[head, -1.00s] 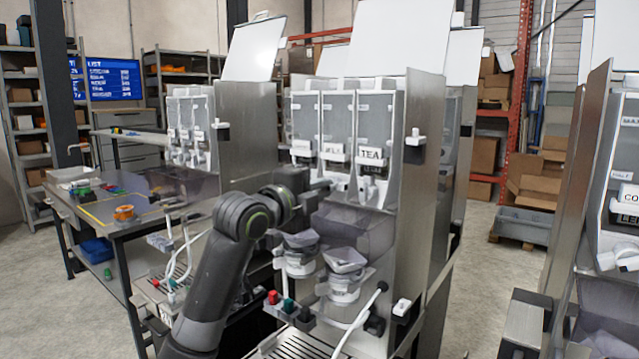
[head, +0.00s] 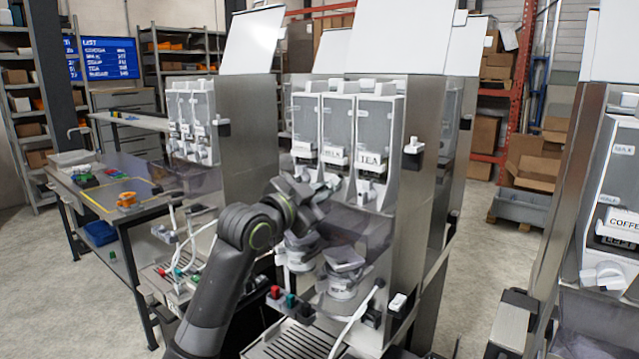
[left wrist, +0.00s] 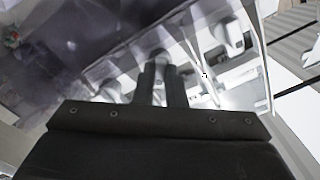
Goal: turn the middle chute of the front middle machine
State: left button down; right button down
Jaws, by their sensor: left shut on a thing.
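The front middle machine (head: 413,235) has three clear canisters side by side, the middle one labelled MILK and the right one TEA. Its middle chute lies low under the MILK canister and is mostly hidden by my gripper in the head view. My left gripper (head: 330,187) reaches in from the left at that chute, its wrist rolled over. In the left wrist view, the two dark fingers (left wrist: 161,82) are shut on the pale middle chute (left wrist: 160,57). A neighbouring chute (left wrist: 229,38) stands clear to the right. My right gripper is not in view.
Below the canisters are mixing bowls (head: 345,258), coloured knobs (head: 290,299) and a white hose (head: 358,322). Another machine (head: 245,120) stands behind left; one labelled COFFEE (head: 617,235) stands at right. A workbench (head: 105,205) is at left. Open floor lies between the machines.

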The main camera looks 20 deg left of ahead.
pick_arm(q)
jog(key=n+p, duration=0.3)
jog(key=n, duration=0.1)
jog(key=shift+r, duration=0.1)
jog(key=shift+n+p, duration=1.1)
jog(key=shift+n, duration=0.4)
jog(key=shift+f, duration=0.2)
jog(key=c, duration=1.5)
grip_release()
jog(key=shift+b+v, duration=2.35)
jog(key=shift+v, duration=6.35)
